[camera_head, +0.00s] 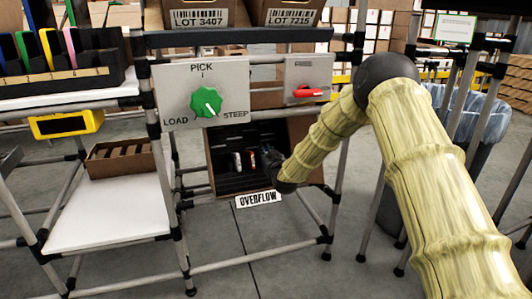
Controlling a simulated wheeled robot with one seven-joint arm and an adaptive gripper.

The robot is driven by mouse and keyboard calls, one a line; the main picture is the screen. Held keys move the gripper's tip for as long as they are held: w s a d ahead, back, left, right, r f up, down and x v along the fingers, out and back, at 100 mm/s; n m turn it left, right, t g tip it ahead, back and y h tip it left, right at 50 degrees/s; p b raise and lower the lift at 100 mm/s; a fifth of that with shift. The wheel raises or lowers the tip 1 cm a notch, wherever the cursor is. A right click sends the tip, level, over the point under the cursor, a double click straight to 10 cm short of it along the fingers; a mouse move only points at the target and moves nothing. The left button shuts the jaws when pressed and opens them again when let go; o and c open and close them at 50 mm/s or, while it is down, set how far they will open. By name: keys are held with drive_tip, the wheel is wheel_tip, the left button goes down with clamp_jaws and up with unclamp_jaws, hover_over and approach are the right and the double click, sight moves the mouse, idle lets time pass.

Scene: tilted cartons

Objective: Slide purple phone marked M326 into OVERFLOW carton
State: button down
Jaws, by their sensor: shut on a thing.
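The OVERFLOW carton (223,146) is a tilted brown box with a dark, slotted inside, low in the middle of the frame. A white OVERFLOW label (258,199) is at its front lower edge. My gripper (268,156) is small and dark at the carton's right side, reaching into its opening. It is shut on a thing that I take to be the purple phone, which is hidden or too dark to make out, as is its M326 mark. Small upright items (238,161), whitish and reddish, stand inside the carton, left of my gripper.
A grey panel (170,88) with a green knob (206,103) hangs above the carton's left. A smaller panel with a red handle (308,92) is above its right. A rack of coloured upright items (46,49) is upper left. A white shelf (105,217) holds a low brown box (119,158).

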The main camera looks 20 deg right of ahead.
drive_tip(key=shift+w+f, duration=0.15)
drive_tip(key=shift+w, duration=0.1)
idle(0.4)
idle(0.3)
drive_tip(key=c, duration=1.4)
unclamp_jaws()
drive_tip(key=shift+s, duration=0.1)
drive_tip(key=shift+s+r+p, duration=0.6)
drive_tip(key=shift+s+p, duration=0.15)
drive_tip(key=shift+s, duration=0.05)
drive_tip(key=s+r+p, duration=0.1)
drive_tip(key=s, duration=0.1)
drive_tip(key=s+p, duration=0.1)
drive_tip(key=s, duration=0.1)
drive_tip(key=s+r+p, duration=0.1)
drive_tip(key=s, duration=0.1)
drive_tip(key=shift+s+d+r+p, duration=0.2)
drive_tip(key=shift+r+p, duration=0.1)
drive_tip(key=shift+p, duration=0.1)
